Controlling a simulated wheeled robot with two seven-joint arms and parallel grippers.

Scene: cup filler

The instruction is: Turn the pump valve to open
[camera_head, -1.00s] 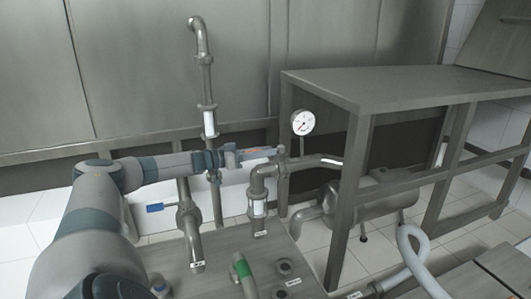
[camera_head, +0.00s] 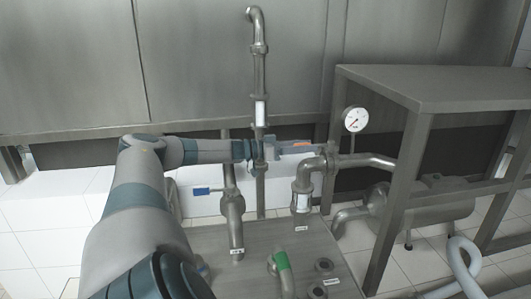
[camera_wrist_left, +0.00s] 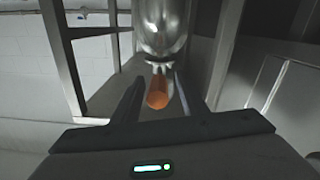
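An orange valve handle (camera_head: 302,144) shows between the fingers of my left gripper (camera_head: 308,147), beside the upright pipe with the elbow (camera_head: 303,178). In the left wrist view the orange handle (camera_wrist_left: 157,92) points toward the camera from a grey metal pipe body (camera_wrist_left: 163,25). The two dark fingers (camera_wrist_left: 158,80) stand on either side of it with visible gaps, so the gripper is open around the handle. Which setting the handle is in, I cannot tell. My right gripper is not in view.
A blue handle (camera_head: 201,191) sits by a pipe on the left, and a green handle (camera_head: 281,261) is lower in front. A round gauge (camera_head: 354,120) stands near a steel table (camera_head: 440,88). A white hose (camera_head: 465,262) lies at the lower right.

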